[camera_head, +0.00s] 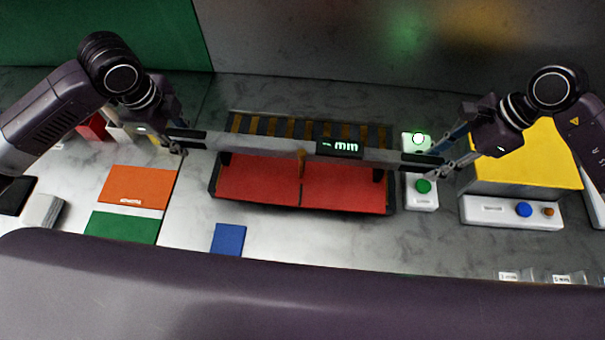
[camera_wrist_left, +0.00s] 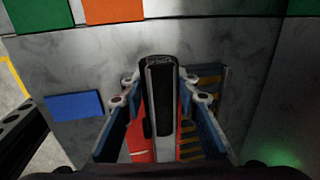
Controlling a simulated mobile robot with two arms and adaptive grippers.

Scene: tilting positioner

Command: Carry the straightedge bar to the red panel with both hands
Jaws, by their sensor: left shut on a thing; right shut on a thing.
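The straightedge bar (camera_head: 268,146) is a long grey bar with black ends and a dark display reading "mm". It spans between my two grippers, nearly level, in front of the red panel (camera_head: 255,185) in the head view. My left gripper (camera_head: 180,143) is shut on its left black end. In the left wrist view the bar's black end (camera_wrist_left: 160,100) sits between the left fingers (camera_wrist_left: 160,97). My right gripper (camera_head: 432,163) is shut on its right end. The bar covers the upper part of the red panel; whether it touches the panel cannot be told.
A yellow-topped box (camera_head: 530,160) stands at the right, with a white button box (camera_head: 510,212) before it. A white box with a green button (camera_head: 423,187) is right of the panel. Orange (camera_head: 138,187), green (camera_head: 122,227) and blue (camera_head: 228,239) plates lie at left.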

